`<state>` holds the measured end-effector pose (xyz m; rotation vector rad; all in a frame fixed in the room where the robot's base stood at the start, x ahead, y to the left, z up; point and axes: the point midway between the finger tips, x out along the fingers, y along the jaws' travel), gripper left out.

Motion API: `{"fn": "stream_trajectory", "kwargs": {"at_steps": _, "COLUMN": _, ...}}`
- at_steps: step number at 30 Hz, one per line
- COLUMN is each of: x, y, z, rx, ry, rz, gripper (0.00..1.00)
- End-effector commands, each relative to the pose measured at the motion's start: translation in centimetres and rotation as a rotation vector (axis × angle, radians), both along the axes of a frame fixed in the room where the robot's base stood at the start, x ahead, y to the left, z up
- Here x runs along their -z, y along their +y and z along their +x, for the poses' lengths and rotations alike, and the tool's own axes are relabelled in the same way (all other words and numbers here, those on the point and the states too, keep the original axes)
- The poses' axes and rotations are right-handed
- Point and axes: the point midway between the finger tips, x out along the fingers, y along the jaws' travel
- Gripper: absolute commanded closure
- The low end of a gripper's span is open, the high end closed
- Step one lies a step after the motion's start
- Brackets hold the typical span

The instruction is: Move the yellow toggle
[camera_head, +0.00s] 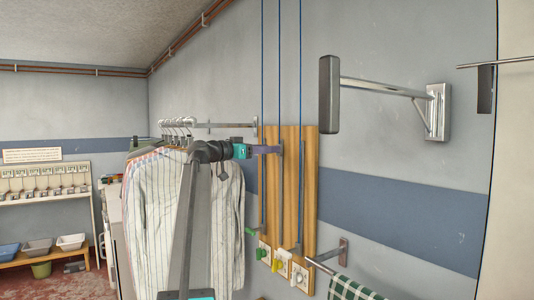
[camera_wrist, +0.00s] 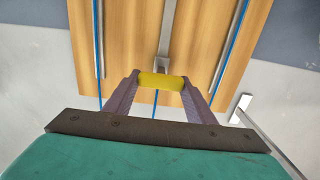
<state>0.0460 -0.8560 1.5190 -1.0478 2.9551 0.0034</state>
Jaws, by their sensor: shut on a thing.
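The yellow toggle (camera_wrist: 160,80) is a short yellow cylinder lying crosswise between the two purple fingers of my gripper (camera_wrist: 158,84) in the wrist view. A blue cord shows just below it there, and a grey strip runs up from it along a wooden board (camera_wrist: 130,30). In the head view my gripper (camera_head: 279,149) is at the upper part of the wooden board (camera_head: 311,180), by the middle of the blue cords. The toggle in its fingers cannot be made out there.
Low on the board are small pale plates with green and yellow parts (camera_head: 299,275). A green toggle (camera_head: 250,231) is at the board's left edge. Striped shirts (camera_head: 150,225) hang left of the board. A padded wall arm (camera_head: 329,95) juts out at right; a checked cloth (camera_head: 352,289) hangs below.

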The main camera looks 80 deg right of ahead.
Motion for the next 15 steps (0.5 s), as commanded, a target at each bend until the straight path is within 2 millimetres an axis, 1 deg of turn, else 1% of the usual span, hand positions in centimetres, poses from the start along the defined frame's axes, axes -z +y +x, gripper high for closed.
{"fn": "stream_trajectory", "kwargs": {"at_steps": 1, "x": -0.71, "y": -0.03, "z": 0.14, "rx": -0.005, "ry": 0.008, "rz": -0.008, "gripper": 0.90}}
{"fn": "stream_trajectory", "kwargs": {"at_steps": 4, "x": -0.79, "y": -0.04, "z": 0.11, "rx": -0.005, "ry": 0.009, "rz": -0.009, "gripper": 0.90}}
{"fn": "stream_trajectory", "kwargs": {"at_steps": 5, "x": -0.81, "y": -0.04, "z": 0.11, "rx": -0.005, "ry": 0.009, "rz": -0.009, "gripper": 0.45}}
{"fn": "stream_trajectory", "kwargs": {"at_steps": 7, "x": -0.76, "y": -0.05, "z": 0.07, "rx": -0.004, "ry": 0.009, "rz": -0.008, "gripper": 0.33}}
{"fn": "stream_trajectory", "kwargs": {"at_steps": 8, "x": -0.72, "y": -0.04, "z": 0.04, "rx": -0.004, "ry": 0.009, "rz": -0.008, "gripper": 0.31}}
{"fn": "stream_trajectory", "kwargs": {"at_steps": 15, "x": -0.46, "y": -0.04, "z": -0.07, "rx": -0.001, "ry": 0.006, "rz": -0.005, "gripper": 0.31}}
